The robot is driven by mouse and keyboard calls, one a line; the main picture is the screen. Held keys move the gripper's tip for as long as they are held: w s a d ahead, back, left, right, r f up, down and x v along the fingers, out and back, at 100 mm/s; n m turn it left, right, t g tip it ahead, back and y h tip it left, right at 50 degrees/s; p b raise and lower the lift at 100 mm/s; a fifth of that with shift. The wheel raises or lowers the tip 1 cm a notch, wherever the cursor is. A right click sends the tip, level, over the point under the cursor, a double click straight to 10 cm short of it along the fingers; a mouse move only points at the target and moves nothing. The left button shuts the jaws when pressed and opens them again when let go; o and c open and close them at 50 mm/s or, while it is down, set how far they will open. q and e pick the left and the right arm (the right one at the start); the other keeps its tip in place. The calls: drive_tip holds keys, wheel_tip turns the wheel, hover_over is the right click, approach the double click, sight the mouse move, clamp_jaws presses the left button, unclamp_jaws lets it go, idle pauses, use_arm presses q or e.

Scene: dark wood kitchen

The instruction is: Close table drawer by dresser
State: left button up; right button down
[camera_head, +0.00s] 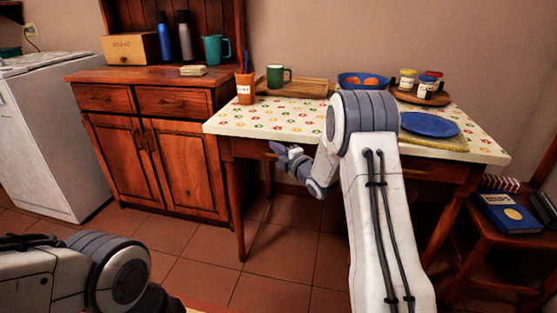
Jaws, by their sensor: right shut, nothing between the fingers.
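The table (285,133) has a floral top and stands to the right of the wooden dresser (180,165). The table's left drawer front (247,149) is a dark wood band under the top, on the dresser side. It looks roughly flush, but I cannot tell whether it is fully closed. My right gripper (277,149) is shut and empty, at the drawer front, pointing left. Contact is unclear. My right arm hides the middle of the table front. My left arm shows at the lower left; its gripper is out of view.
A blue plate (430,124), a blue bowl (362,81), a green mug (277,77) and an orange cup (245,89) stand on the table. A chair (500,237) with books is at the right. Tiled floor (200,270) lies open in front of the dresser.

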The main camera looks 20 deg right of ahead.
drive_tip(key=s, duration=1.3)
drive_tip(key=s+a+f+m+g, duration=0.1)
drive_tip(key=s+a+m+g, duration=0.15)
drive_tip(key=a, duration=0.35)
drive_tip(key=s+a+f+m+g+h, duration=0.1)
drive_tip(key=s+a+m+g, duration=0.15)
drive_tip(key=a, duration=0.25)
drive_tip(key=s+a+f+m+g, duration=0.1)
drive_tip(key=s+a+m+g, duration=0.15)
drive_tip(key=a, duration=0.35)
drive_tip(key=s+a+m+g, duration=0.2)
drive_tip(key=s+g, duration=0.1)
drive_tip(key=s, duration=0.7)
drive_tip(key=s+a+m+g+h, duration=0.15)
drive_tip(key=s+g, duration=0.25)
drive_tip(key=s, duration=0.5)
drive_tip(key=s+a+m+g, duration=0.2)
drive_tip(key=s+g, duration=0.1)
drive_tip(key=s, duration=0.7)
use_arm(q)
wheel_tip(320, 180, up, 36)
drive_tip(key=p, duration=3.6)
drive_tip(key=shift+s+d+r+p, duration=0.15)
drive_tip(key=shift+s+p, duration=0.15)
drive_tip(key=shift+s, duration=0.15)
use_arm(e)
wheel_tip(320, 180, up, 36)
drive_tip(key=shift+w+f, duration=0.2)
drive_tip(key=shift+w, duration=0.05)
